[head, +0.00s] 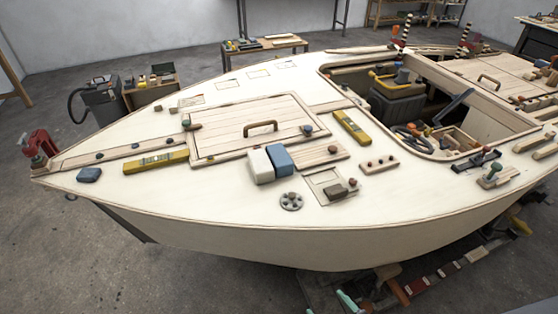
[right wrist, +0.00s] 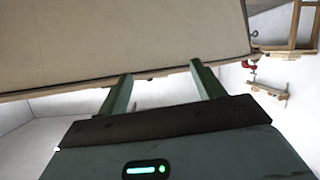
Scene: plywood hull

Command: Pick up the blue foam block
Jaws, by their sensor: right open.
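A blue foam block (head: 280,160) lies on the pale plywood deck (head: 235,215), near the middle of the head view. It sits close against the right side of a white block (head: 261,166). A smaller dark blue piece (head: 88,175) lies near the left tip of the deck. My right gripper (right wrist: 160,72) shows in the right wrist view with its two green fingers apart and nothing between them. Pale hull surface fills the upper left of that view. The blue block does not show there. My left gripper is not in view.
A wooden hatch with a handle (head: 260,127) lies behind the blocks. Yellow levels (head: 156,162), a grey round fitting (head: 291,201) and a slatted wood panel (head: 318,155) lie around them. An open cockpit (head: 475,110) is at right. Bare deck lies in front of the blocks.

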